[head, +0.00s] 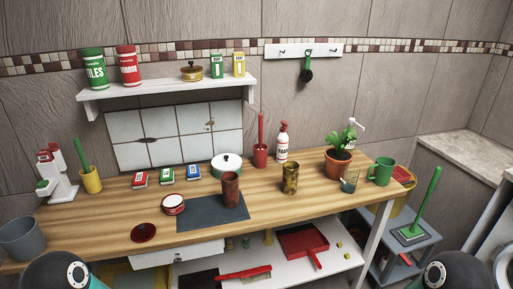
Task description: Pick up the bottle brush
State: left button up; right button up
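No thing here can be told for sure as the bottle brush. A green-handled item with a dark round head (307,70) hangs from the hook rail on the wall. A green handle (81,153) stands in a yellow cup (91,181) at the left of the wooden counter. A red handle (261,127) stands in a red holder (261,155) near the back; the lower ends of both handles are hidden. Neither gripper shows; only dark rounded parts of my arms show at the bottom left and bottom right.
A wall shelf (170,87) is above. A green-handled scrubber (425,205) stands on a grey stool (395,243).

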aim_at(261, 115)
jog(key=z, duration=0.1)
jog(key=i, duration=0.95)
jog(key=u, duration=0.1)
